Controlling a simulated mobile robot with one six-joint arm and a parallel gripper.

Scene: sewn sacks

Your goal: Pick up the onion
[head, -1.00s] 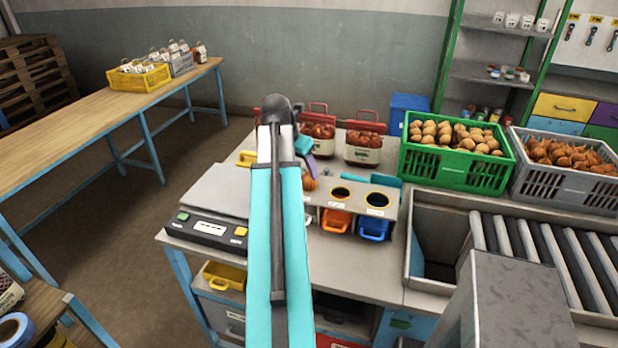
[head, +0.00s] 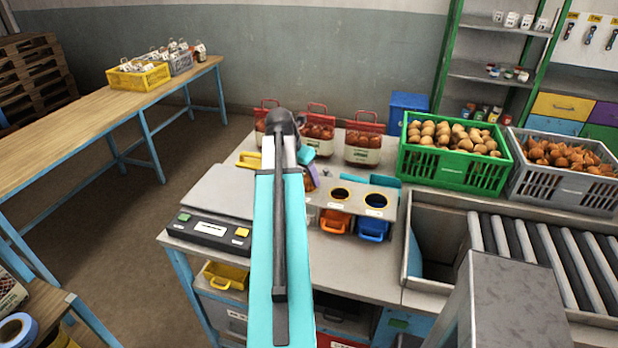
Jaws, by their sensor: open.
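An orange-brown onion (head: 308,184) lies on the worktable just right of my arm, behind the sorting holes. Only a small part of it shows. My gripper (head: 313,178) is small in the head view, at the end of the teal wrist, right over or beside the onion. Its jaws are open. The arm and wrist hide much of the onion and jaws, so I cannot tell whether they touch. More onions (head: 568,154) fill a grey crate (head: 562,188) at the right.
A green crate (head: 447,168) of potatoes stands left of the grey crate. Several red-topped sacks (head: 363,146) stand at the table's back. A panel with two round holes (head: 352,206) is right of the onion. A scale (head: 212,208) is left of my arm. Rollers (head: 540,250) lie right.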

